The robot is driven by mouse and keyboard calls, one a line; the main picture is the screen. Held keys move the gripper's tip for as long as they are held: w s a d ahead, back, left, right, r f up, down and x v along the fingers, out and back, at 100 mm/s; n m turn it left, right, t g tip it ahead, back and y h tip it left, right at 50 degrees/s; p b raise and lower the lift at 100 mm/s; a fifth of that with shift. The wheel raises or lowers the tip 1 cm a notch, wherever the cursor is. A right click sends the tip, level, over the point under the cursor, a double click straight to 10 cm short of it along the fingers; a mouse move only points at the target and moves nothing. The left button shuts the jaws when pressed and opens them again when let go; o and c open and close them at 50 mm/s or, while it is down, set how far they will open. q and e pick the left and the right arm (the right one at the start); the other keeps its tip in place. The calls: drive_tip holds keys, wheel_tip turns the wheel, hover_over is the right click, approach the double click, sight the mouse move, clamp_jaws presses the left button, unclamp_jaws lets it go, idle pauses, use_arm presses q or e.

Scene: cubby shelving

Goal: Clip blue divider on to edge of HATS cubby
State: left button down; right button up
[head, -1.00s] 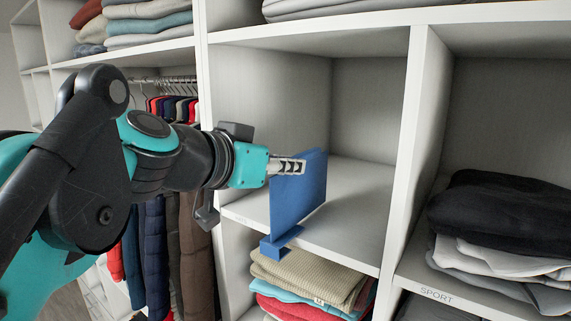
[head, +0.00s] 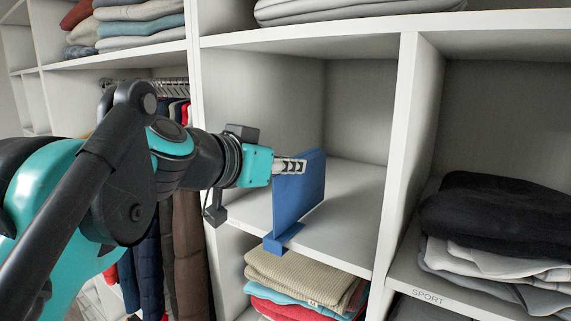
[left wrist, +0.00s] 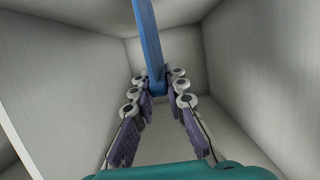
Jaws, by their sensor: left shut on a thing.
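The blue divider (head: 299,195) is upright in the empty middle cubby (head: 345,190), with its foot at the cubby's front lower edge. The foot overlaps the edge in the head view; I cannot tell whether it is seated on it. My left gripper (head: 290,166) is shut on the divider's upper part. In the left wrist view the divider (left wrist: 150,45) shows edge-on between the fingers of the left gripper (left wrist: 158,85). No HATS label is readable. My right gripper is not in view.
A white upright panel (head: 400,150) separates this cubby from one at right labelled SPORT with folded dark and grey clothes (head: 490,215). Folded clothes (head: 300,275) lie in the cubby below. Hanging garments (head: 150,255) are at left, behind my arm.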

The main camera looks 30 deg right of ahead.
use_arm(q)
drive_tip(key=shift+w+d+p, duration=0.35)
drive_tip(key=shift+w+d, duration=0.1)
drive_tip(key=shift+d, duration=0.35)
drive_tip(key=c, duration=1.5)
unclamp_jaws()
drive_tip(key=shift+o, duration=0.2)
drive_tip(key=shift+a, duration=0.1)
drive_tip(key=v, duration=1.1)
drive_tip(key=shift+s+a, duration=0.25)
drive_tip(key=shift+a, duration=0.05)
drive_tip(key=shift+r, duration=0.15)
